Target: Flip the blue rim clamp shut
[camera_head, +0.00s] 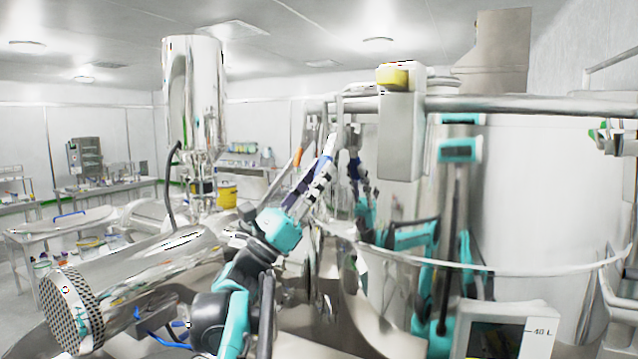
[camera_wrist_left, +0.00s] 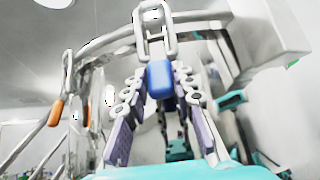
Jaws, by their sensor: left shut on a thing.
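The blue rim clamp shows best in the left wrist view, where its blue lever tab (camera_wrist_left: 160,79) sits between my fingers. A metal wire loop (camera_wrist_left: 171,35) rises above the tab at the rim. My left gripper (camera_wrist_left: 160,84) is shut on the blue tab, one finger on each side. In the head view my left gripper (camera_head: 326,168) reaches up from lower left to the shiny vessel's edge, and its fingers hide most of the clamp there. I cannot tell the lever's exact angle. My right gripper is not in view.
An orange-handled clamp (camera_wrist_left: 56,112) hangs left of the blue one. A horizontal steel pipe (camera_head: 470,104) and a grey box (camera_head: 401,135) are close on the right. Polished steel surfaces around the arm carry teal reflections. Benches (camera_head: 120,190) stand far left.

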